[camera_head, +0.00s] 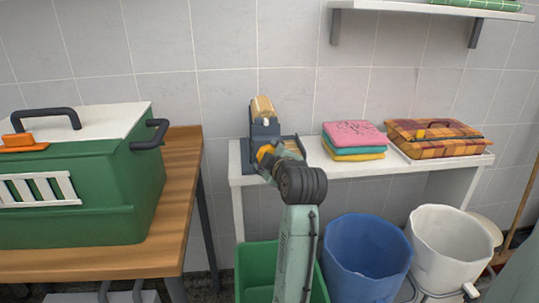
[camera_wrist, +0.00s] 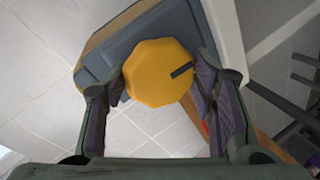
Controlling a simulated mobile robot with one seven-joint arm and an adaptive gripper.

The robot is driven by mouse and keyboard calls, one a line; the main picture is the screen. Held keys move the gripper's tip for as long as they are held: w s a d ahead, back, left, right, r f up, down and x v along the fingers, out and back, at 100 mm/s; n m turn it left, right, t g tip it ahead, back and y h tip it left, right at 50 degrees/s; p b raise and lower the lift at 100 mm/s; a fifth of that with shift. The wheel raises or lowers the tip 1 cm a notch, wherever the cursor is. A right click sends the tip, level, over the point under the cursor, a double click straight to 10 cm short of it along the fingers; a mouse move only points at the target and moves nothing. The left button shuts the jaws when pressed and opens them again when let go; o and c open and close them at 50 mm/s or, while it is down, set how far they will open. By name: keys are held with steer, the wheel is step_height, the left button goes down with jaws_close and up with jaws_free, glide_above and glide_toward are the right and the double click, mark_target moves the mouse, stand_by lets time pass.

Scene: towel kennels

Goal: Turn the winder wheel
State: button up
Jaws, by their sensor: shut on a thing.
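The winder wheel (camera_wrist: 155,75) is a yellow-orange, many-sided disc with a dark bar-shaped mark near its right edge in the wrist view. My gripper (camera_wrist: 163,82) has one finger on each side of the wheel and is shut on it. In the head view, a bit of orange, likely the wheel (camera_head: 264,152), shows at the end of my arm, mostly hidden by it. The dark grey winder (camera_head: 264,129) stands on the left end of a white table, with a tan roll (camera_head: 263,108) on top.
Folded pink, green and yellow towels (camera_head: 353,139) and a plaid cloth bundle (camera_head: 434,138) lie on the white table (camera_head: 308,170) to the right. Blue (camera_head: 366,262) and white (camera_head: 452,245) bins stand below in front. A green kennel (camera_head: 90,200) sits on a wooden table at left.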

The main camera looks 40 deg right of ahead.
steer(key=m+t+y, duration=0.1)
steer(key=m, duration=0.2)
steer(key=shift+d+m+t, duration=0.1)
steer(key=shift+m+t, duration=0.2)
steer(key=shift+m, duration=0.1)
stand_by(0.4)
steer(key=o, duration=1.1)
steer(key=shift+o, duration=0.2)
steer(key=shift+s, duration=0.15)
steer(key=v, duration=1.1)
steer(key=shift+s, duration=0.45)
steer(key=shift+r, duration=0.1)
